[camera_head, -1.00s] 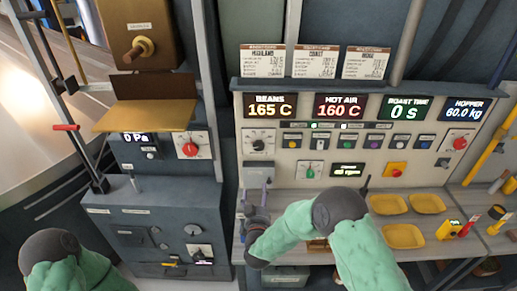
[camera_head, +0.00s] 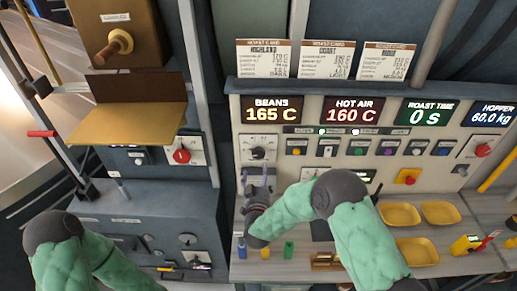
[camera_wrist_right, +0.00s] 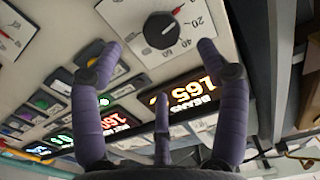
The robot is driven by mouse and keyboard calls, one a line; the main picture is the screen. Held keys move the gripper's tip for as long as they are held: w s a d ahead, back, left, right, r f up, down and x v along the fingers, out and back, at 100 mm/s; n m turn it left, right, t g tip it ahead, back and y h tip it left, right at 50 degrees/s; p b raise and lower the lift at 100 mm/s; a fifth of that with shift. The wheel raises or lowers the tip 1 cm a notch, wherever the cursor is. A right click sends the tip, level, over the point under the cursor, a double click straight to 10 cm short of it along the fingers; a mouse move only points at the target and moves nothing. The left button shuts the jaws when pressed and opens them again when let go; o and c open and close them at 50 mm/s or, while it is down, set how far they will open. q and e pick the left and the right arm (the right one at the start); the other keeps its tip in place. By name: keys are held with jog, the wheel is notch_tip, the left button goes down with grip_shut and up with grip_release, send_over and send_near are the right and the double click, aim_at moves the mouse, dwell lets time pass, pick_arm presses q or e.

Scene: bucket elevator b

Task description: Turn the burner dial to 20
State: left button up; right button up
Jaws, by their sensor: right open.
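A black dial (camera_head: 257,153) with a white scale plate sits on the panel below the BEANS display. The same kind of dial (camera_wrist_right: 161,30) is at the top of the right wrist view, with a red pointer and printed numbers including 20 and 40. Its name label is not readable. My right gripper (camera_head: 257,183) is open just below the dial in the head view. In the right wrist view the purple fingers of this gripper (camera_wrist_right: 160,48) spread to either side of the dial's lower edge, with nothing held. My left gripper is out of view; only part of that arm shows.
The BEANS display (camera_head: 272,110) reads 165 C and the HOT AIR display (camera_head: 353,110) reads 160 C. Several coloured buttons (camera_head: 358,148) line the panel right of the dial. Yellow trays (camera_head: 400,215) and small coloured items (camera_head: 289,249) stand on the counter below.

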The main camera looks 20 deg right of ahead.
aim_at(259, 155)
jog(key=p+x, duration=0.1)
jog(key=x, duration=0.7)
jog(key=shift+r, duration=0.1)
jog(key=shift+w+d+r, duration=0.1)
jog(key=shift+w+d, duration=0.1)
jog(key=shift+w, duration=0.45)
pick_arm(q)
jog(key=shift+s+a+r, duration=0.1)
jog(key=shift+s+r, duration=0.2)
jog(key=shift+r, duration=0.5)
pick_arm(e)
jog(key=shift+w+d, duration=0.1)
jog(key=shift+w, duration=0.2)
jog(key=shift+s, duration=0.1)
jog(key=c, duration=1.1)
